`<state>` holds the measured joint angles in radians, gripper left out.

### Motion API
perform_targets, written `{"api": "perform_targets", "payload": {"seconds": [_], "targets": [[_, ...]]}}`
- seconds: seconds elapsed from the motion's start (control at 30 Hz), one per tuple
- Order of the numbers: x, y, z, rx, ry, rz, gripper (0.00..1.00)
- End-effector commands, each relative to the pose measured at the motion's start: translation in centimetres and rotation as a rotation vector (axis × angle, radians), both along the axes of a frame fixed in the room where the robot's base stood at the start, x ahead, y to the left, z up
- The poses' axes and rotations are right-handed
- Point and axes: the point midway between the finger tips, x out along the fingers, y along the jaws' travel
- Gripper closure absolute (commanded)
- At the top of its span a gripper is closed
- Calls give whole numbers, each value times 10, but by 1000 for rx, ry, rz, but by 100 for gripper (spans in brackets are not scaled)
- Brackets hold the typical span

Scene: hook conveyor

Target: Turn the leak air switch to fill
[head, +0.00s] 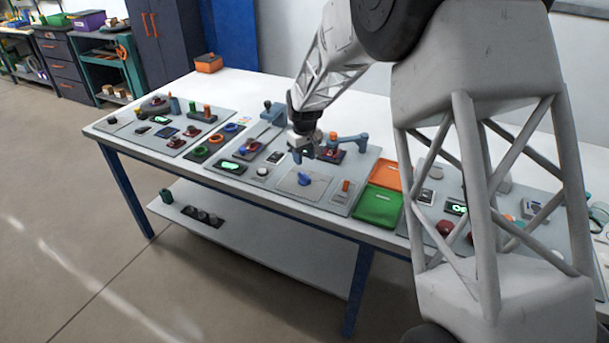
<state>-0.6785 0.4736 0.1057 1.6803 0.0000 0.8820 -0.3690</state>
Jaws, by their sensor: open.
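No readable label marks the leak air switch or its fill position in the head view. A blue knob (305,179) sits on a light plate on the middle panel (230,175); it may be the switch, but I cannot tell. Its pointing direction is too small to read. My gripper (303,156) hangs over the middle panel, behind the blue knob and apart from it. It is open, with nothing seen between its fingers. It hides part of the panel behind it.
A blue lever-like fixture (350,140) stands close to the right of my gripper. A green tray (377,207) and an orange tray (386,174) lie right of the middle panel. A left panel (120,125) holds several small parts. My arm covers much of the right side.

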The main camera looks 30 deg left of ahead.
Motion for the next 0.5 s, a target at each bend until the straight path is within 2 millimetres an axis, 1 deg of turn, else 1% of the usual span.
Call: {"api": "perform_targets", "payload": {"seconds": [0.27,0.37,0.5], "targets": [[0,-1,0,0,0,0,57],[0,-1,-3,0,0,0,57],[0,-1,-11,-1,0,0,57]]}}
